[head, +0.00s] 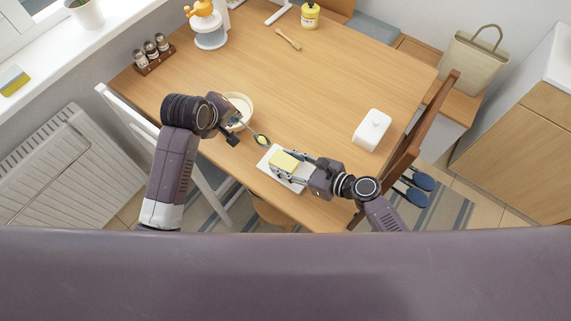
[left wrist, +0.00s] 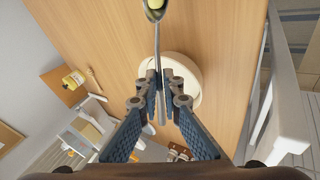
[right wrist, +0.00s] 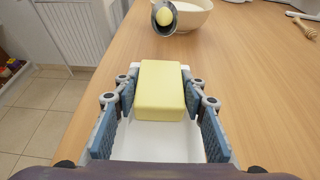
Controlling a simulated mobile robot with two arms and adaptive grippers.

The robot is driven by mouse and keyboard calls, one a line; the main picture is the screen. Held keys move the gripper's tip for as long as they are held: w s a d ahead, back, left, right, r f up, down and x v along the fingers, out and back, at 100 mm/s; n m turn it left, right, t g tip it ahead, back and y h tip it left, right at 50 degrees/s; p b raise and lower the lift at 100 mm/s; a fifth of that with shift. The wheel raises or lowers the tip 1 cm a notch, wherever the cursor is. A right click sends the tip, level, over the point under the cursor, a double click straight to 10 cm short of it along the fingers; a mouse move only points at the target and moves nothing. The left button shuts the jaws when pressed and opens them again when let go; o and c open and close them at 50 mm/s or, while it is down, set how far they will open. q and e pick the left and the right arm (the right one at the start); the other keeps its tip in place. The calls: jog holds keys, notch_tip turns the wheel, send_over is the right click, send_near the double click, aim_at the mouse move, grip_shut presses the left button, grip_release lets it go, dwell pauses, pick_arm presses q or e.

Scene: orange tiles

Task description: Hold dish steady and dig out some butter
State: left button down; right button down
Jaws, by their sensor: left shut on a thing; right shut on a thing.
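A pale yellow butter block (head: 284,161) sits on a white dish (head: 297,187) at the table's near edge. My right gripper (right wrist: 159,90) has its fingers on both sides of the butter block (right wrist: 160,95), above the dish (right wrist: 155,140), and is shut on the block. My left gripper (left wrist: 160,95) is shut on the handle of a metal spoon (left wrist: 157,50). The spoon's bowl, with a yellow lump of butter (right wrist: 164,16) in it, hangs between the cream bowl (right wrist: 190,14) and the dish, apart from the block.
The cream bowl (head: 246,100) stands just behind my left gripper. A white lid with a knob (head: 372,130) lies to the right. A honey dipper (head: 288,39), a yellow bottle (head: 310,16) and a shaker rack (head: 152,57) are further back. The table's middle is clear. A chair (head: 407,145) stands at the right edge.

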pick_arm(q)
jog(key=shift+w+a+r, duration=0.15)
jog(key=shift+a+r, duration=0.05)
jog(key=shift+r, duration=0.6)
jog(key=shift+w+a+r, duration=0.1)
jog(key=shift+a+r, duration=0.05)
jog(key=shift+r, duration=0.6)
pick_arm(e)
jog(key=c, duration=1.1)
grip_release()
jog(key=shift+c, duration=0.2)
jog(key=v, duration=1.2)
